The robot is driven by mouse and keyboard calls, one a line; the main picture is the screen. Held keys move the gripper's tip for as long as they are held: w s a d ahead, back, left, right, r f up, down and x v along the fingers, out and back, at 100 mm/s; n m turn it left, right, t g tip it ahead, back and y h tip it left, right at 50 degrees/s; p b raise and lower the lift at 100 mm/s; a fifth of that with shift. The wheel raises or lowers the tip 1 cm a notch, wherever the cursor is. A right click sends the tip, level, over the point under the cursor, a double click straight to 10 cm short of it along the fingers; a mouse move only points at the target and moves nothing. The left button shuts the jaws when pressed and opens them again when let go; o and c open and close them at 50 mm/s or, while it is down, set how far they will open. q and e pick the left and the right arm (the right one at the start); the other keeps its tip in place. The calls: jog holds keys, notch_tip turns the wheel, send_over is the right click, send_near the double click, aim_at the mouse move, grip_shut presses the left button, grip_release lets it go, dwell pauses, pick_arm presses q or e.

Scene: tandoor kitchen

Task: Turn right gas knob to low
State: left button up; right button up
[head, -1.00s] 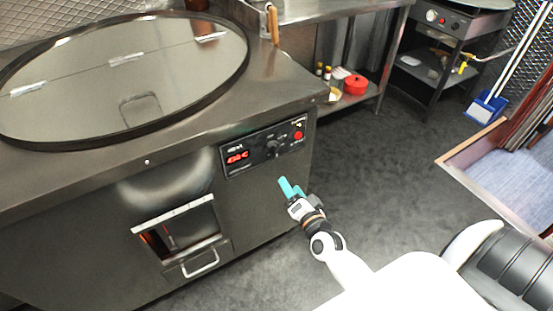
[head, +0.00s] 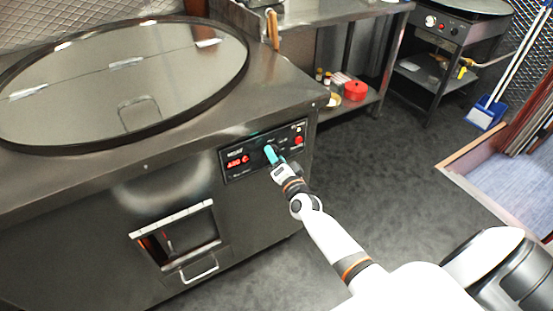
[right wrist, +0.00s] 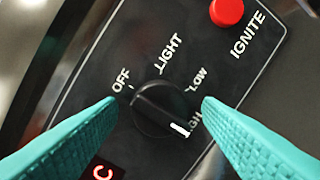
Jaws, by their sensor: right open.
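The black gas knob (right wrist: 158,110) sits on the dark control panel (head: 238,172) at the front of the tandoor counter. Its white pointer mark is turned to the lower right, by the partly hidden HIGH label. The OFF, LIGHT and LOW labels lie around its upper side. My right gripper (right wrist: 160,102) is open, with one teal finger on each side of the knob; I cannot tell whether they touch it. In the head view my right gripper (head: 272,155) is at the panel and covers most of the knob. My left gripper is not in view.
The red IGNITE button (right wrist: 227,11) is above and right of the knob. A red digital display (head: 237,162) is to its left. A metal-handled opening (head: 178,238) is lower on the counter front.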

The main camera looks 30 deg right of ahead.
jog(key=shift+c, duration=0.4)
jog(key=c, duration=0.9)
jog(key=shift+n, duration=0.3)
jog(key=n, duration=0.4)
jog(key=n+t, duration=0.1)
jog(key=n, duration=0.3)
jog(key=n+y, duration=0.1)
jog(key=n, duration=0.2)
jog(key=shift+d+f+n, duration=0.1)
jog(key=shift+f+n, duration=0.15)
jog(key=shift+n, duration=0.15)
jog(key=o, duration=1)
